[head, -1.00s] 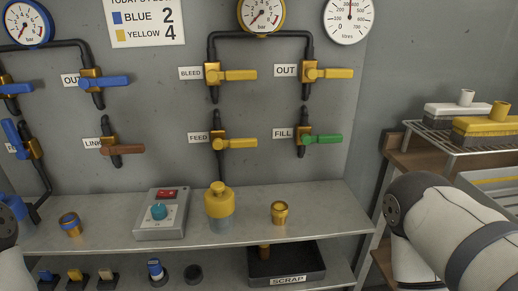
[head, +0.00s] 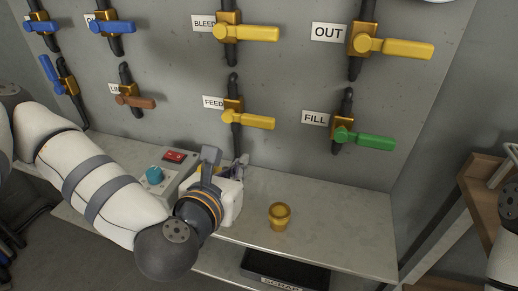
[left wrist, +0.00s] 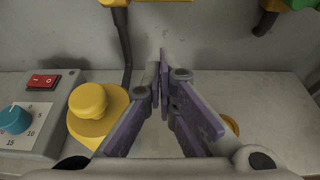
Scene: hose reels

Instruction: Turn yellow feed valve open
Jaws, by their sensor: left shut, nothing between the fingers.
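The yellow feed valve (head: 250,121) is on the grey wall panel beside the FEED label (head: 213,102). Its lever points sideways to the right, across the dark vertical pipe. My left gripper (head: 242,162) is just below this valve, in front of the panel, and apart from the lever. In the left wrist view its purple-padded fingers (left wrist: 163,62) meet at the tips, shut with nothing between them. Only the lower edge of the valve body (left wrist: 112,3) shows at the top there. My right gripper is out of view.
Close by are the yellow BLEED valve (head: 245,33), brown LINK valve (head: 135,101) and green FILL valve (head: 362,138). A brass cup (head: 279,216) is on the shelf.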

